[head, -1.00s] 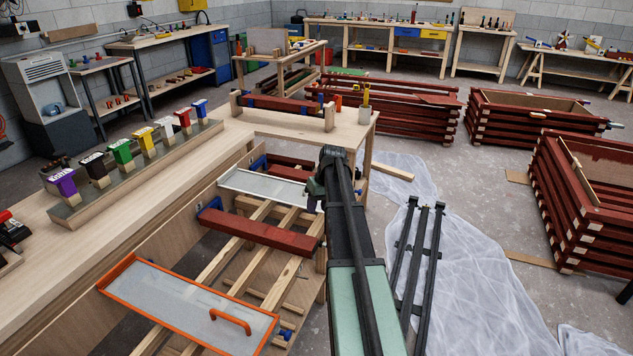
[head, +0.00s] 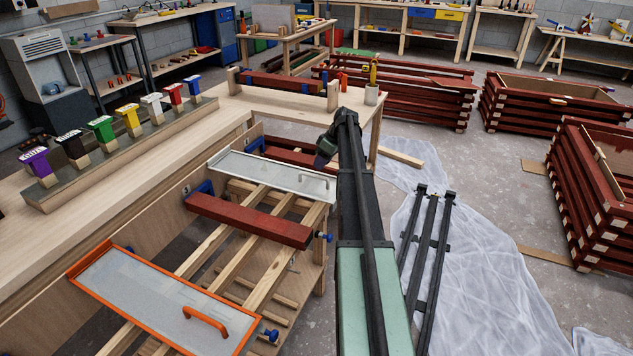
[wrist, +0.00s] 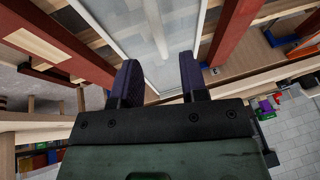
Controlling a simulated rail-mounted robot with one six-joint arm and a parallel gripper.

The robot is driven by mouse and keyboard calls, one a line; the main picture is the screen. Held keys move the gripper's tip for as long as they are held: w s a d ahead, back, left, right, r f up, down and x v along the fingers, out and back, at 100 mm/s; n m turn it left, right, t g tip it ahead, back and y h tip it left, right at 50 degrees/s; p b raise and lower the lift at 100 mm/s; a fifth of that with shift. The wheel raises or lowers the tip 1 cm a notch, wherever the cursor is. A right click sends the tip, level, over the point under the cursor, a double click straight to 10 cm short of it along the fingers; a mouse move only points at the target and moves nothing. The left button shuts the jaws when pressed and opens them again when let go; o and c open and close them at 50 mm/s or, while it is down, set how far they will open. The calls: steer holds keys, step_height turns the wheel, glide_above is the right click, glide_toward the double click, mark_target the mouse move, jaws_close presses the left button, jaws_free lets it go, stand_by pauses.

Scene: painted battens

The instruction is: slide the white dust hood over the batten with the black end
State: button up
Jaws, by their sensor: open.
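The white dust hood (head: 270,174), a clear panel in a white frame, lies across the wooden rails in the head view, with its handle (head: 318,181) at the right end. One red batten (head: 250,218) lies just in front of it and another (head: 300,155) behind it. I see no black end on either batten. My gripper (head: 322,155) is beyond the hood's right end, partly hidden by my arm. In the wrist view, its dark purple fingers (wrist: 160,80) are apart, with the hood's panel (wrist: 180,35) and handle (wrist: 155,28) showing between and beyond them. Contact is not visible.
An orange-framed hood (head: 165,300) lies nearer on the rails. Several colour-topped blocks (head: 110,135) stand on the left bench. Plastic sheeting (head: 480,250) covers the floor to the right.

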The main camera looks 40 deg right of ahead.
steer(key=b+x, duration=0.3)
steer(key=x, duration=0.2)
steer(key=shift+f, duration=0.2)
steer(key=shift+r, duration=0.15)
jaws_close()
